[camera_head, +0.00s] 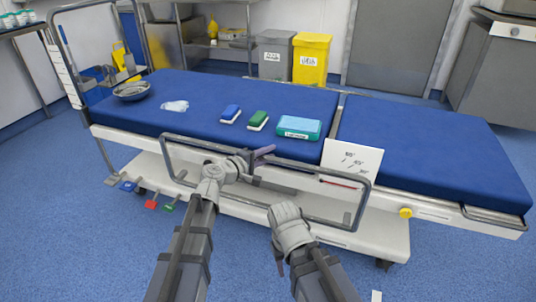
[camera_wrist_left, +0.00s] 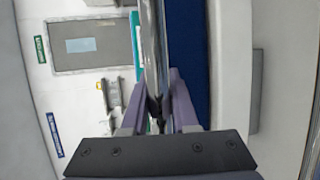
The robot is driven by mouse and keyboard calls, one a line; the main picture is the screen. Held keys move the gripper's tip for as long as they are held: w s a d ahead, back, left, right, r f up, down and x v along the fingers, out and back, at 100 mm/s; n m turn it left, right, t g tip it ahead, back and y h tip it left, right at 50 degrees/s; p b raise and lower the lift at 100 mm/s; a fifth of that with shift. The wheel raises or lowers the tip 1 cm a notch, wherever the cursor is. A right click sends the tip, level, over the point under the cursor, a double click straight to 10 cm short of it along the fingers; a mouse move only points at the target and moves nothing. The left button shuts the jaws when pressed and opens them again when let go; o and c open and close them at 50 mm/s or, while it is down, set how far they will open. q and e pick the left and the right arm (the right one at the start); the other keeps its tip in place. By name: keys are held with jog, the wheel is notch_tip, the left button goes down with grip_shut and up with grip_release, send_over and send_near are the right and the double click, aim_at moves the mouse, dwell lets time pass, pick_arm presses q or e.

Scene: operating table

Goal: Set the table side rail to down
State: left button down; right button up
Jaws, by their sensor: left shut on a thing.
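The table side rail (camera_head: 207,147) is a grey metal tube frame along the near side of the blue operating table (camera_head: 420,150). Its top bar runs near the lower edge of the mattress. My left gripper (camera_head: 262,155) is shut on the top bar near its middle. In the left wrist view, the shiny rail bar (camera_wrist_left: 154,50) runs between the purple fingers of my left gripper (camera_wrist_left: 157,105). My right wrist is in front of the rail's lower right part, apart from the left gripper. The right fingers are mostly hidden.
A blue brush (camera_head: 230,113), a green brush (camera_head: 258,120) and a teal box (camera_head: 299,126) lie on the mattress. A metal bowl (camera_head: 131,91) is at its far left. A white card (camera_head: 351,160) stands by the rail. Coloured pedals (camera_head: 151,204) are low at left.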

pick_arm(q)
jog(key=shift+f, duration=0.25)
jog(key=c, duration=0.7)
grip_release()
jog(key=p+v, duration=0.1)
jog(key=v, duration=0.7)
jog(key=shift+r, duration=0.1)
jog(key=shift+d, duration=0.1)
